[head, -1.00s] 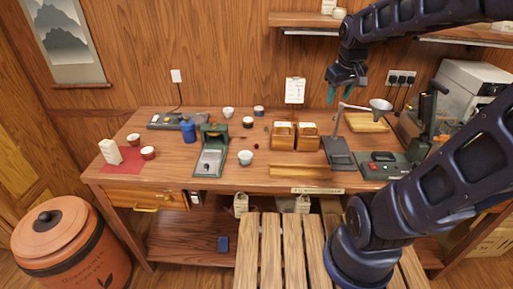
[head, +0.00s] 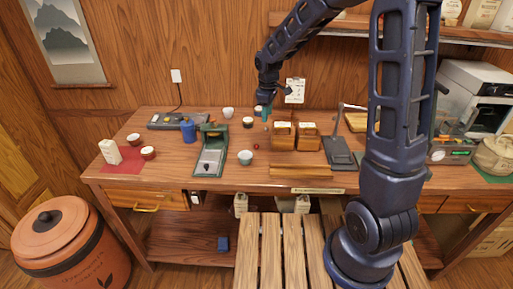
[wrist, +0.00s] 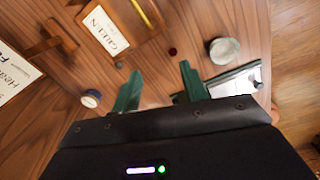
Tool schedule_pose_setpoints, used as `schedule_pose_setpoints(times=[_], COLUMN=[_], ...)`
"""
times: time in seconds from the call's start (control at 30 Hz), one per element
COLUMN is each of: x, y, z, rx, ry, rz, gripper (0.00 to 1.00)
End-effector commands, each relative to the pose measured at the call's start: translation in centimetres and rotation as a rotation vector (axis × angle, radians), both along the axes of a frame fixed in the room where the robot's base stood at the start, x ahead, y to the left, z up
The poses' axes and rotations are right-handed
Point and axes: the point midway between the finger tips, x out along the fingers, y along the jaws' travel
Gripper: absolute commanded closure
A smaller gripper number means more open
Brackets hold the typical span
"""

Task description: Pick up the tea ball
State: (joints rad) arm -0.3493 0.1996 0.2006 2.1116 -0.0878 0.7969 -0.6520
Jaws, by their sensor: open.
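A small dark red ball (head: 256,146) lies on the wooden table, left of the wooden boxes and near a pale cup. It also shows in the wrist view (wrist: 172,51), beyond the fingertips. A smaller brown ball (wrist: 119,64) lies near the labelled box in the wrist view. I cannot tell for certain which one is the tea ball. My gripper (head: 266,111) hangs over the back of the table, left of the boxes. In the wrist view its green fingers (wrist: 158,84) are apart with nothing between them.
Wooden boxes (head: 283,141) with labels stand just right of the balls. A pale cup (head: 245,157) and a green press-like device (head: 211,152) stand to the left. More cups (head: 228,112) stand at the back. A wooden bar (head: 300,171) lies near the front edge.

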Motion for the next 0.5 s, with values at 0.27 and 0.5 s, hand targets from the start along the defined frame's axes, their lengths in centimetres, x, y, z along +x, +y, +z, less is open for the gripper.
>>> schedule_pose_setpoints(times=[0.27, 0.5], x=[0.6, 0.6], y=[4.3, 4.7], z=[-4.0, -6.4], rx=[-0.004, -0.005], ry=[0.042, 0.049], rz=[0.137, 0.152], gripper=[0.56, 0.56])
